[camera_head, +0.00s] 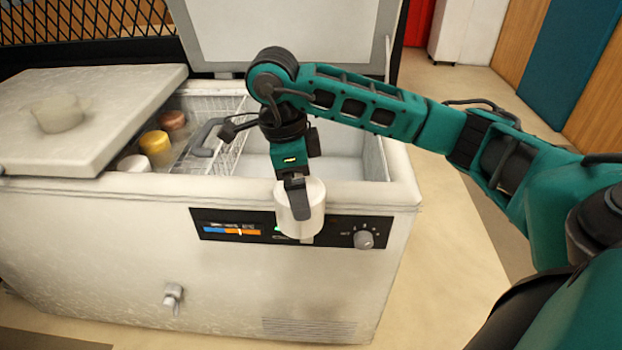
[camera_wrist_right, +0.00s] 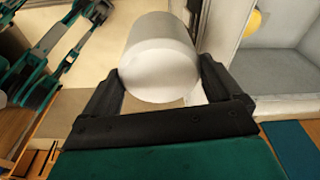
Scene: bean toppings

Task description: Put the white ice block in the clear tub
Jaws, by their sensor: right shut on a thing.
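The white ice block (camera_head: 315,208) is a short white cylinder. My right gripper (camera_head: 298,208) is shut on it and holds it in front of the freezer's front rim, before the control panel. The right wrist view shows the block (camera_wrist_right: 160,55) between the two dark fingers of the gripper (camera_wrist_right: 162,82). The clear tub (camera_head: 57,114) is a small see-through cup on the closed left lid of the freezer, well to the left of the gripper. My left gripper is not in view.
The chest freezer (camera_head: 130,230) has its right lid (camera_head: 285,35) raised. Inside, white, yellow (camera_head: 155,145) and brown (camera_head: 172,122) round tubs stand beside a wire basket (camera_head: 225,150). The left lid (camera_head: 100,95) is flat and clear around the tub. A grey handle (camera_head: 205,137) sticks up between.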

